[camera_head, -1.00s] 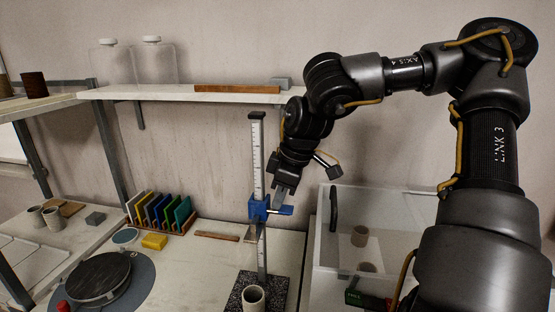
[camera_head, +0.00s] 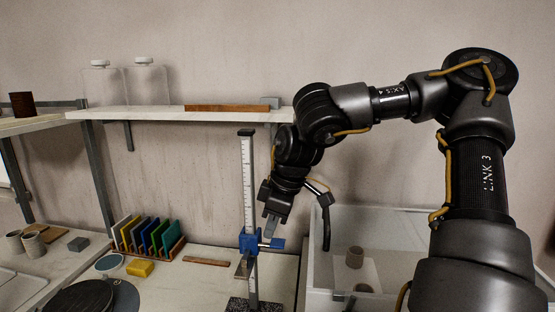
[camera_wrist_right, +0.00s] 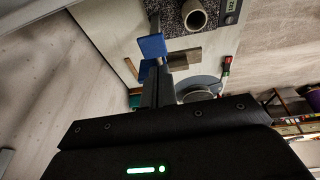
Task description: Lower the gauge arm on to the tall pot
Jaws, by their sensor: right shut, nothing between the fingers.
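The height gauge has a pale upright scale (camera_head: 248,185) and a blue carriage (camera_head: 258,243) on it. A short arm (camera_head: 242,266) sticks out from the carriage, low on its left. My right gripper (camera_head: 269,236) is shut and empty, pointing down with its tips at the blue carriage; whether they touch is unclear. In the right wrist view the shut fingers (camera_wrist_right: 160,77) end just below the blue carriage (camera_wrist_right: 153,46). The tall pot (camera_wrist_right: 195,15) stands on the speckled base (camera_wrist_right: 172,17) there, apart from the arm (camera_wrist_right: 185,58). The pot is outside the head view. My left gripper is not in view.
A clear-walled bin (camera_head: 372,225) with small pots stands right of the gauge. A wall shelf (camera_head: 150,114) holds bottles behind. A rack of coloured tiles (camera_head: 150,238), a yellow block (camera_head: 140,268) and a dark wheel (camera_head: 80,298) are to the left.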

